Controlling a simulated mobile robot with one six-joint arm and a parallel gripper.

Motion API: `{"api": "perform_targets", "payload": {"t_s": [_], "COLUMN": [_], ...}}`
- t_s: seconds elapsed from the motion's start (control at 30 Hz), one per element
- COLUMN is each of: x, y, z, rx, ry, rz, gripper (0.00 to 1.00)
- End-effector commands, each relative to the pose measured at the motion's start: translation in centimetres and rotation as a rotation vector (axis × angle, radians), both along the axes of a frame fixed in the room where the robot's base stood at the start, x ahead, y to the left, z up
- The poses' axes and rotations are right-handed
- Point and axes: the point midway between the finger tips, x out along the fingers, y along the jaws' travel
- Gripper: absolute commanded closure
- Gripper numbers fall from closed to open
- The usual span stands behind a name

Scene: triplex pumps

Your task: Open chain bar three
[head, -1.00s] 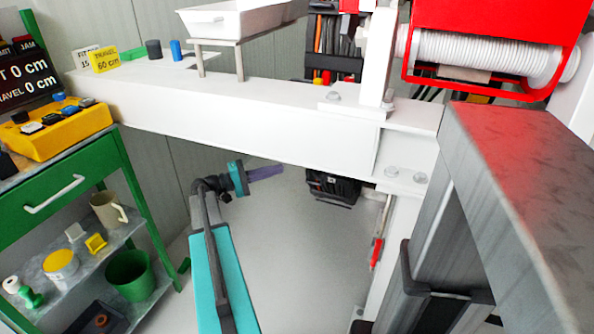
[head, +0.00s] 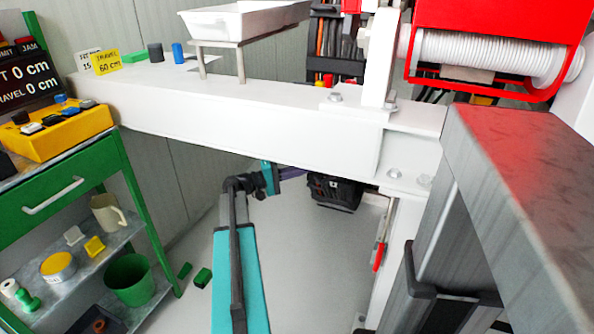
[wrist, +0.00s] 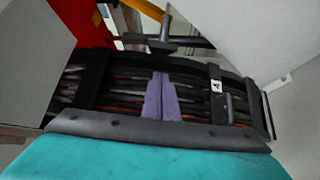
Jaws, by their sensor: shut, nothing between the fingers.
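In the wrist view, a black cable chain (wrist: 125,97) with dark and orange-red cables runs across the middle. A black crossbar (wrist: 97,80) spans it at the left, and another bar (wrist: 214,72) at the right carries a small white tag that seems to read 4. I cannot make out a tag for bar three. My gripper (wrist: 160,82) has its purple fingers together, empty, in front of the cables between these bars; contact is unclear. In the head view, my gripper (head: 294,172) is partly hidden by the white beam, beside the dark chain (head: 335,192) under it.
The white beam (head: 250,125) crosses above my arm. A red hose reel (head: 480,75) hangs at the upper right. A red-handled tool (head: 379,257) hangs on the post. A green cart (head: 75,180) stands left. The floor below is mostly clear.

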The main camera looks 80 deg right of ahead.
Motion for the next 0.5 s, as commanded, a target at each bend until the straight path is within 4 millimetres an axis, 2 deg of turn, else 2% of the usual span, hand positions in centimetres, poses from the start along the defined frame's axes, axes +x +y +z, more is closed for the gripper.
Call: {"api": "perform_targets", "payload": {"t_s": [0.2, 0.5], "x": [-1.3, -1.9], "y": [1.4, 2.0], "z": [-0.2, -0.2], "rx": [0.000, 0.000], "ry": [0.000, 0.000], "rz": [-0.001, -0.001], "gripper": [1.00, 1.00]}}
